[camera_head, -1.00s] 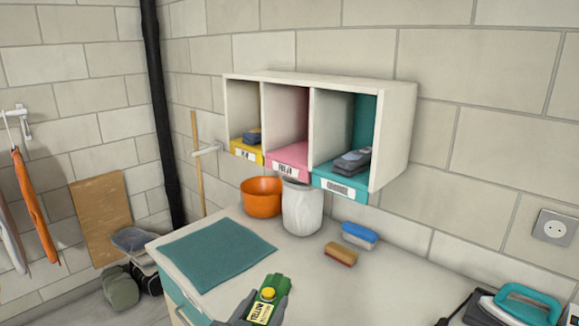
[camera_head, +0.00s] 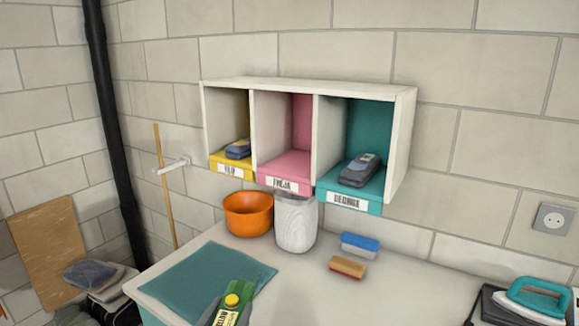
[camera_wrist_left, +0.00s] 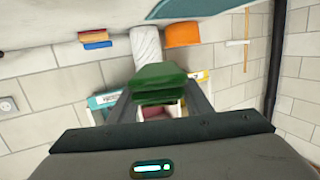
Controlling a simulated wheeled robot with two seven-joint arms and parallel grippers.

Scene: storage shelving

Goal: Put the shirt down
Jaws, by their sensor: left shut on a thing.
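A green folded bundle, which looks like the shirt (camera_head: 238,292), has a yellow label and a round yellow spot. My left gripper (camera_head: 228,310) is shut on it at the bottom of the head view, in front of the teal mat. In the left wrist view the green shirt (camera_wrist_left: 160,76) sits between the fingers of my left gripper (camera_wrist_left: 160,96). A wall shelf has a yellow compartment (camera_head: 232,160), a pink compartment (camera_head: 285,166) and a teal compartment (camera_head: 340,190). The pink one looks empty. My right gripper is not in view.
The teal mat (camera_head: 205,280) is mostly bare.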

